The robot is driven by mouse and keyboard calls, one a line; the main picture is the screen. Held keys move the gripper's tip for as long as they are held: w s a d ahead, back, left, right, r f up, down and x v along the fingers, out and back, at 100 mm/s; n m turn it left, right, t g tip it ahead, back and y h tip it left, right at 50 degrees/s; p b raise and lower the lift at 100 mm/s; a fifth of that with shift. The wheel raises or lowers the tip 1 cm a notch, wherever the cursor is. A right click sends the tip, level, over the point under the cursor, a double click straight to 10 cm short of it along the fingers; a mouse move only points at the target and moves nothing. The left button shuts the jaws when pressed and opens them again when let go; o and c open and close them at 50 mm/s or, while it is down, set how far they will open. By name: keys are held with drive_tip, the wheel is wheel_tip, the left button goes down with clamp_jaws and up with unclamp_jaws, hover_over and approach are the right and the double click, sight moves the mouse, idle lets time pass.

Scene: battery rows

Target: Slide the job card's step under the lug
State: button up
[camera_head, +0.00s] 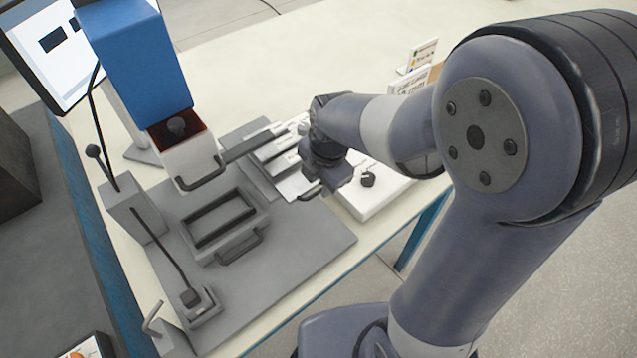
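A small white card (408,82) with dark print, likely the job card, stands behind my arm; its text is too small to read and partly covered. My gripper (310,190) points down over the right end of a grey rack (262,178) of light metal bars (284,146), likely the steps. The arm hides part of the bars, and I cannot tell whether the fingers touch one or are open. A grey fixture (222,222) with a rectangular opening and a front handle sits left of my gripper. I cannot tell which part is the lug.
A blue press-like machine (135,65) with a white block (185,160) stands at left. A lever post (133,210) and a small clamp (200,303) stand on the grey plate (290,262). A white box with a black knob (368,180) sits right.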

drive_tip(key=shift+w+a+f, duration=0.1)
drive_tip(key=shift+w+f, duration=0.1)
drive_tip(key=shift+f, duration=0.95)
drive_tip(key=shift+c, duration=0.2)
clamp_jaws()
